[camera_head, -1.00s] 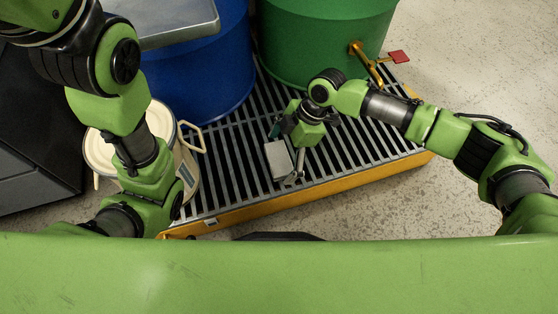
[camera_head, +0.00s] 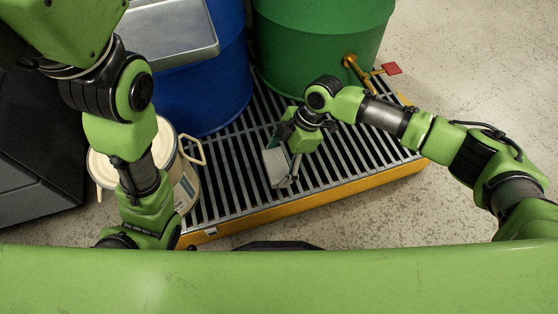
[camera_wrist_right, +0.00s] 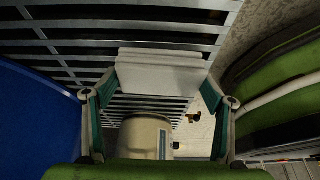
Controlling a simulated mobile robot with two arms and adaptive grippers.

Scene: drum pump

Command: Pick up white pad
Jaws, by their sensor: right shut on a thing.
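The white pad (camera_head: 276,168) is a pale, flat, rectangular piece at the right gripper, over the slatted grate. It also shows in the right wrist view (camera_wrist_right: 160,72), spanning between the two fingers. My right gripper (camera_head: 283,164) is shut on the white pad, with a finger on either side of it; its fingers also show in the right wrist view (camera_wrist_right: 159,97). Whether the pad still touches the grate is hard to tell. My left arm comes down at the left of the head view, and its gripper is not visible.
A yellow-edged slatted grate (camera_head: 350,172) lies below. A blue drum (camera_head: 205,95) and a green drum (camera_head: 320,50) stand on it at the back. A cream bucket (camera_head: 186,190) stands at the left, partly behind my left arm. A metal tray (camera_head: 170,40) tops the blue drum. A brass tap (camera_head: 357,70) with a red handle juts from the green drum.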

